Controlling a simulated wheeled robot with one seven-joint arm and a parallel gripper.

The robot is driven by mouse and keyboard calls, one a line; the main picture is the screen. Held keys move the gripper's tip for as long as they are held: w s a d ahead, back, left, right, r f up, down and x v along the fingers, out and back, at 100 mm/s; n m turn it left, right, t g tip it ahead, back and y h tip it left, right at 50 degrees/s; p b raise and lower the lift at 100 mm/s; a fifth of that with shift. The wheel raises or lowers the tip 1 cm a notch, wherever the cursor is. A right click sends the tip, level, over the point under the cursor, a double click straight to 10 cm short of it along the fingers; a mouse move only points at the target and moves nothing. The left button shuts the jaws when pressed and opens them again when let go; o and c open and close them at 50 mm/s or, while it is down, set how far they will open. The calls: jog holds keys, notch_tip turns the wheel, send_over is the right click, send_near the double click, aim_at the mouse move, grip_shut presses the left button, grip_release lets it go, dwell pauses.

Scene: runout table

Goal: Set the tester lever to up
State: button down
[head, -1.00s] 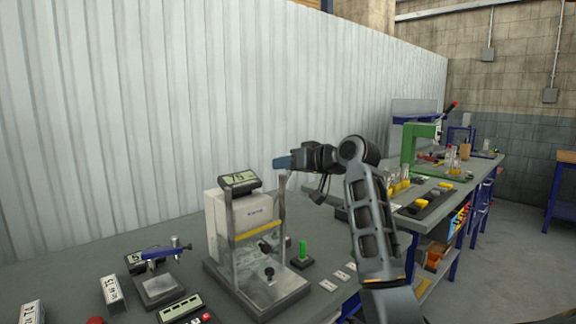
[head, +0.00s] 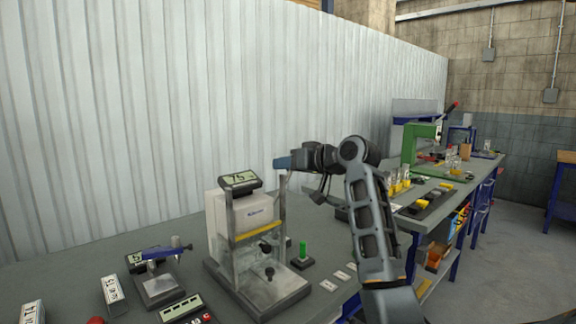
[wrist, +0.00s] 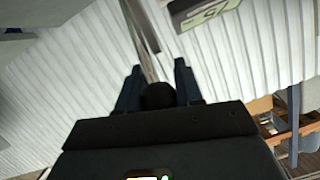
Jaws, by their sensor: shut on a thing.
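The tester (head: 226,226) stands on the bench in the head view, a white body with a metal frame, a yellow crossbar and a tilted display (head: 240,180) on top. My gripper (head: 281,163) is level with the top right of its frame. In the wrist view, my gripper (wrist: 158,88) is shut on a dark round knob (wrist: 158,96), which looks like the end of the tester lever. A metal bar (wrist: 140,35) runs up the picture from near the knob. I cannot tell the lever's exact angle, as my gripper hides its end in the head view.
A blue-topped fixture (head: 160,275) stands left of the tester. A green post on a dark base (head: 303,257) and small white plates lie to the right. A green press (head: 412,145) stands farther back. The corrugated wall (head: 130,110) is close behind.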

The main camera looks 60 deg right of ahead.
jog(key=shift+f, duration=0.4)
jog(key=c, duration=1)
grip_release()
jog(key=shift+w, duration=0.1)
jog(key=shift+o, duration=1.2)
jog(key=shift+r, duration=0.2)
jog(key=b+v, duration=0.1)
jog(key=v, duration=0.7)
jog(key=shift+f, duration=0.1)
